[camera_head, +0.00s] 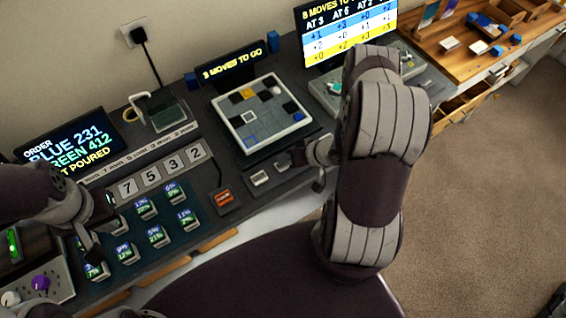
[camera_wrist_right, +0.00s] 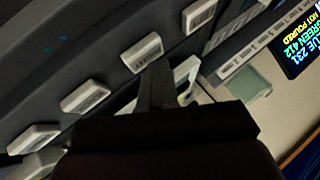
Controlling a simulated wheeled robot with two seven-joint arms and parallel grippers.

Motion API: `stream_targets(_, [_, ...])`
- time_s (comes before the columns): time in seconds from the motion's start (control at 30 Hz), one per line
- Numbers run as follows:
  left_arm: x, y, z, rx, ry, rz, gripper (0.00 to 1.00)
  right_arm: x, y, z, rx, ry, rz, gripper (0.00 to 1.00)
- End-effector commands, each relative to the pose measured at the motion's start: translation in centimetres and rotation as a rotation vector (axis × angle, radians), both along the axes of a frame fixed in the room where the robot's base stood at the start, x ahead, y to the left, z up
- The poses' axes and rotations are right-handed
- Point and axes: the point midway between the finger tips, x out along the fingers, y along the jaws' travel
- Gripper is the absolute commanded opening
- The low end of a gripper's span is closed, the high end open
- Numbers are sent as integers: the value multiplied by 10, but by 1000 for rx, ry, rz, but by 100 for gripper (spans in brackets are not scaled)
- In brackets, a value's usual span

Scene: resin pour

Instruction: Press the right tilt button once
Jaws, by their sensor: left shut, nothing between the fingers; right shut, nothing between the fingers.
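The tilt board (camera_head: 262,112), a white-framed square tray with dark, grey, blue and yellow cells, lies at mid-console. Small pale buttons, one of them at the left (camera_head: 260,179), sit along its front edge. My right gripper (camera_head: 298,158) is shut and empty, close by the row's right end, which my arm partly hides. In the right wrist view, several pale buttons run in a slanting row, and the shut fingertips (camera_wrist_right: 153,72) appear just below one button (camera_wrist_right: 142,52). Contact and which button is the right one cannot be told. My left gripper (camera_head: 95,255) is shut over the left tiles.
A sign (camera_head: 232,71) behind the board reads "3 MOVES TO GO". A score screen (camera_head: 345,32) stands behind right. An order screen (camera_head: 68,138), number tiles (camera_head: 152,177) and a red-orange button (camera_head: 223,197) are to the left. A wooden desk (camera_head: 475,65) is at far right.

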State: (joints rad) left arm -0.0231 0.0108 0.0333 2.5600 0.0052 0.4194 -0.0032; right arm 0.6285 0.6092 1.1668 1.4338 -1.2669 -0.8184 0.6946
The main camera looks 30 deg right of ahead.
Motion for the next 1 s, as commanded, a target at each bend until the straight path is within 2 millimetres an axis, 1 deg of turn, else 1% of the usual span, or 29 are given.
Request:
stream_targets(0.67, [0, 0, -7, 0, 0, 0, 0, 0, 0, -9, 0, 1, 1, 0])
stream_targets(1.0, [0, 0, -5, 0, 0, 0, 0, 0, 0, -7, 0, 1, 1, 0])
